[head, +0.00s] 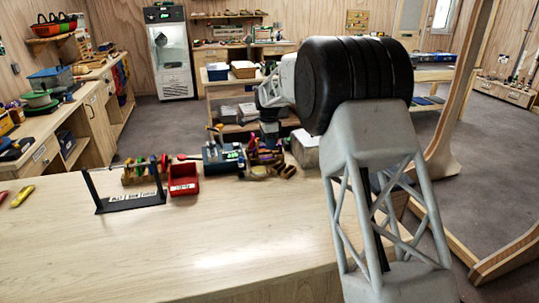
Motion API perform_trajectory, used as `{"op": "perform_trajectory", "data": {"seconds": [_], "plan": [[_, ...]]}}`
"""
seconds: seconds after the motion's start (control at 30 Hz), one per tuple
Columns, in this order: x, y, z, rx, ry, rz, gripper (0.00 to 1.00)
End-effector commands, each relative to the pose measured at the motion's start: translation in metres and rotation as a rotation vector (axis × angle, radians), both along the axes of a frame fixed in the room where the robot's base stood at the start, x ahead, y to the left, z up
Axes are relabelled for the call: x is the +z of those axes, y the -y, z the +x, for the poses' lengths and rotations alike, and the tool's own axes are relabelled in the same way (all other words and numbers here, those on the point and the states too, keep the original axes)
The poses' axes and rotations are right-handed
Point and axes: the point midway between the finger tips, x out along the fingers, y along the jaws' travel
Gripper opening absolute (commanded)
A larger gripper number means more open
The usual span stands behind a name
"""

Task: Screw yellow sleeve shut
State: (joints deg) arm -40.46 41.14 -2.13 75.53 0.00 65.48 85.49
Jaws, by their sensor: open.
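A black stand (130,203) with a thin horizontal bar stands at the left of the wooden workbench. Several small coloured pieces, among them yellow, green and red ones, show at or behind the bar. They are too small to tell which is the yellow sleeve or whether any sleeve is shut. My gripper (269,138) is small and dark at the far end of my arm, over the back of the bench, to the right of the stand and apart from it. It is open; its fingertips are hard to make out. My arm hides the bench's right part.
A red bin (184,187) stands just right of the stand. A dark device (222,158) and a wooden holder with small gear (265,160) stand along the back edge. Yellow and red tools (21,197) lie at far left. The bench's front (200,255) is clear.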

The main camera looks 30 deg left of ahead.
Motion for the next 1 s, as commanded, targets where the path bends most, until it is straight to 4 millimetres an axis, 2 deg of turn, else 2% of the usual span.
{"op": "perform_trajectory", "data": {"seconds": [1.0], "plan": [[0.0001,0.0088,-0.0087,0.000,0.000,0.000,0.47]]}}
